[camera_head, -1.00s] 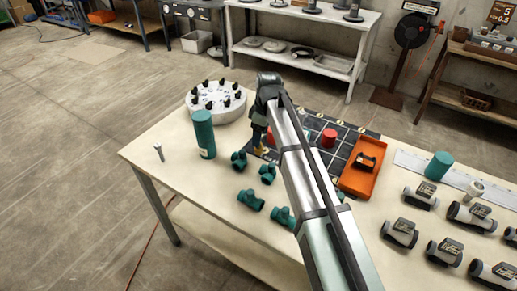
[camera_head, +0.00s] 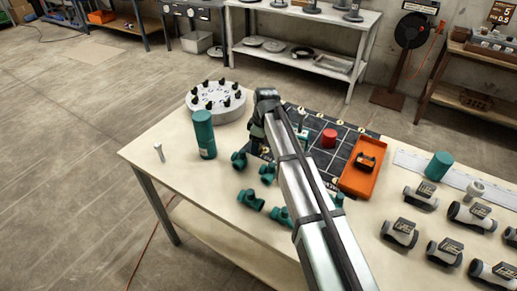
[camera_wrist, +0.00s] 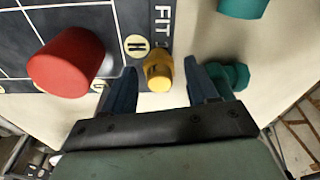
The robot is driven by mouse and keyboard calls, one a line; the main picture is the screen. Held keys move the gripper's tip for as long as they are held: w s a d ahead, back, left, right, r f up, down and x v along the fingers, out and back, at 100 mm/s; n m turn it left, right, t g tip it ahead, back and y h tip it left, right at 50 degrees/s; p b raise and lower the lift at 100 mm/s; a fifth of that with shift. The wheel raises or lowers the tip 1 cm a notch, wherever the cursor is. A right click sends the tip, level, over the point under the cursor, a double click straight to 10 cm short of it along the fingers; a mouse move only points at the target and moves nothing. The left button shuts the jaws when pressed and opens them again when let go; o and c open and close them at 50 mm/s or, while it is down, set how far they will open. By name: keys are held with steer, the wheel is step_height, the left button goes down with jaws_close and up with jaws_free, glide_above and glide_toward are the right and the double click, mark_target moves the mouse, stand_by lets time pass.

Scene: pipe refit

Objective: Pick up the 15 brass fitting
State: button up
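A small brass-yellow fitting (camera_wrist: 158,72) stands on the edge of the dark marked mat in the wrist view, next to a round label and the letters "FIT". No number on it can be read. My gripper (camera_wrist: 159,66) is open, with one dark finger on each side of the fitting and a gap visible on both sides. In the head view the fitting is not clearly visible, and my arm hides most of the gripper area.
A red cylinder (camera_wrist: 66,62) stands left of the fingers. A teal fitting (camera_wrist: 228,76) lies close beside the right finger. The dark mat (camera_head: 343,155), orange tray (camera_head: 375,182), tall teal cylinder (camera_head: 204,135) and round white rack (camera_head: 216,112) surround the area.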

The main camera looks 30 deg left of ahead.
steer(key=c, duration=1)
steer(key=shift+r, duration=0.1)
steer(key=shift+c, duration=0.2)
